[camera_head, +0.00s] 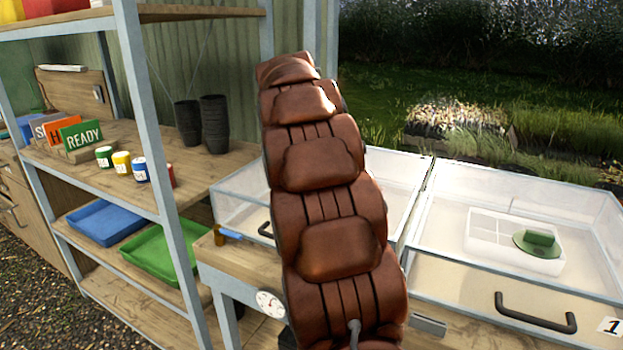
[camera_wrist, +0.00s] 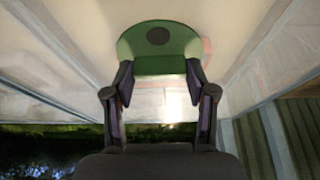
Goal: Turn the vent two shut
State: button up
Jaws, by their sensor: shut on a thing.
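In the wrist view, my gripper (camera_wrist: 159,70) is shut on the raised grip of a green vent (camera_wrist: 185,43), one finger on each side. The vent is a green disc with a dark round spot, set on a pale, clear surface. A reddish edge (camera_wrist: 207,50) shows beside the disc at the right. No number shows in the wrist view, so I cannot read which vent this is. In the head view, my arm hides my gripper and the held vent. Another green vent (camera_head: 538,238) with a raised grip sits on the clear cover marked 1 at the right.
Two clear-lidded boxes stand side by side; the left one (camera_head: 234,205) is partly behind my arm. The right box has a dark handle (camera_head: 536,318) and a number 1 label (camera_head: 611,327). A shelf at left holds black pots (camera_head: 214,125), signs, small jars and blue and green trays (camera_head: 160,252).

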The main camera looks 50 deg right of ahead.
jog(key=o, duration=1.2)
jog(key=shift+c, duration=0.2)
jog(key=v, duration=1.2)
jog(key=shift+a, duration=0.15)
